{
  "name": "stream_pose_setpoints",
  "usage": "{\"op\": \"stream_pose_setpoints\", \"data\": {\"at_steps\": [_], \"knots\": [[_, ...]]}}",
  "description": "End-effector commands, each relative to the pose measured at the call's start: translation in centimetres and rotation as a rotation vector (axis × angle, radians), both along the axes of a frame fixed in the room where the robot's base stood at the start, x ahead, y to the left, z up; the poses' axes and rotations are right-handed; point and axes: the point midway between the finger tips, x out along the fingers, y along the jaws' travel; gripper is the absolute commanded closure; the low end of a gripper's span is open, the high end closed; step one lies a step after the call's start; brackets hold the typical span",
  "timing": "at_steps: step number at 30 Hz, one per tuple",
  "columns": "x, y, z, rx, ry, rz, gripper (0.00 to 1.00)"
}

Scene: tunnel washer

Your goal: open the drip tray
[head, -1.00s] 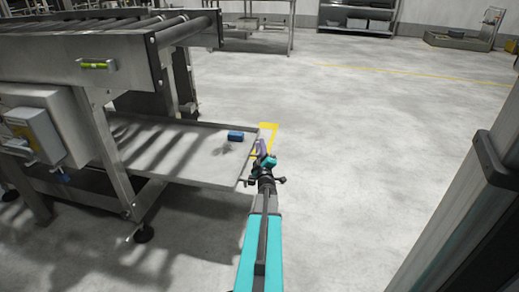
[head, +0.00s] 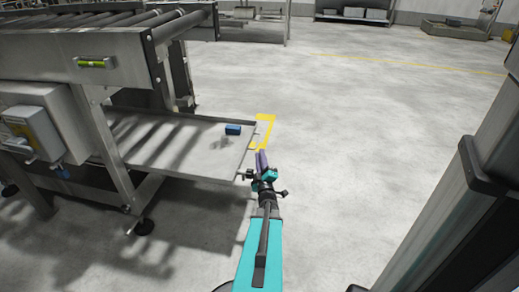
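The drip tray (head: 185,157) is a flat, shallow metal tray at left centre, low under the roller conveyor frame. Much of it sticks out to the right of the frame's legs, over the floor. A small blue block (head: 233,129) lies on it near its far right corner. My gripper (head: 262,158), with purple fingers, is just right of the tray's right edge, close to its near corner. A small gap seems to show between fingers and edge, but contact is hard to judge. The fingers are too small to tell whether they are open or shut.
The roller conveyor (head: 80,45) stands above the tray, with a grey control box (head: 35,125) on its side. A metal post (head: 440,215) stands close at right. The floor beyond the tray, with a yellow corner mark (head: 267,125), is clear.

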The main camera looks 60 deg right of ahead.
Motion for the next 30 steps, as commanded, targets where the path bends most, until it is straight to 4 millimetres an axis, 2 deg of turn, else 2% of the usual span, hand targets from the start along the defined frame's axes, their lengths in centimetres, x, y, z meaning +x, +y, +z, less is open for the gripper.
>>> {"op": "stream_pose_setpoints", "data": {"at_steps": [3, 10, 30], "knots": [[-1.0, 1.4, -0.1, 0.002, 0.001, -0.001, 0.83], [-1.9, 2.8, -0.6, 0.000, 0.000, 0.000, 0.83], [-2.1, 3.0, -0.7, -0.001, 0.000, -0.001, 0.83]]}}
